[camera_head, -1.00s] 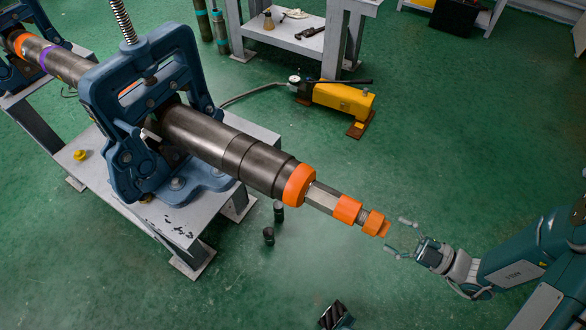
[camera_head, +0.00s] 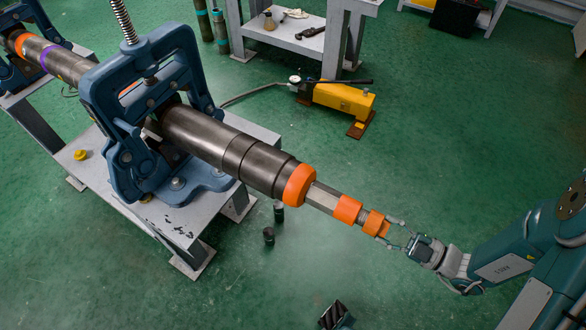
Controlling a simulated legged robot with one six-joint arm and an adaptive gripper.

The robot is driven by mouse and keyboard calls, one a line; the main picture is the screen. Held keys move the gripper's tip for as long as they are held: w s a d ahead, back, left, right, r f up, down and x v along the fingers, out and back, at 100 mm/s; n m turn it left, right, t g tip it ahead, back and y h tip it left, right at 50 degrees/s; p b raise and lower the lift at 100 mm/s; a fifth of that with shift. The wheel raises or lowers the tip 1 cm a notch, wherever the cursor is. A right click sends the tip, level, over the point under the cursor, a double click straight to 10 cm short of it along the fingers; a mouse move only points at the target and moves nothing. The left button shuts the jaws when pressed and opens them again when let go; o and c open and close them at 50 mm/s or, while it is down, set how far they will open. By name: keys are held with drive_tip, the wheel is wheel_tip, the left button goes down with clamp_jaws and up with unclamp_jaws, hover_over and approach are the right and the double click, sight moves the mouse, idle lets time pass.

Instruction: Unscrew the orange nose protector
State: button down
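The orange nose protector (camera_head: 374,222) is at the lower right end of a long dark pipe tool (camera_head: 222,150). A second orange ring (camera_head: 347,208) sits just behind it, and a wider orange collar (camera_head: 299,184) sits further up the tool. My gripper (camera_head: 391,235) is at the tip of the nose protector, coming from the right. Its two thin fingers are spread, one on the upper side and one on the lower side of the tip. I cannot tell whether either finger touches it.
A blue pipe vise (camera_head: 120,125) on a grey stand (camera_head: 75,158) clamps the tool. A yellow hydraulic pump (camera_head: 343,98) lies on the green floor behind. Small dark cylinders (camera_head: 269,236) stand below the tool, and a dark part (camera_head: 334,314) lies at the bottom. The floor around my arm is mostly clear.

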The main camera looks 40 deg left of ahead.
drive_tip(key=n, duration=1.4)
drive_tip(key=shift+s+y, duration=0.1)
drive_tip(key=shift+y, duration=0.2)
drive_tip(key=shift+f, duration=0.1)
drive_tip(key=n+g, duration=0.1)
drive_tip(key=n, duration=1)
drive_tip(key=c, duration=0.9)
unclamp_jaws()
drive_tip(key=shift+n, duration=0.3)
drive_tip(key=shift+c, duration=0.2)
clamp_jaws()
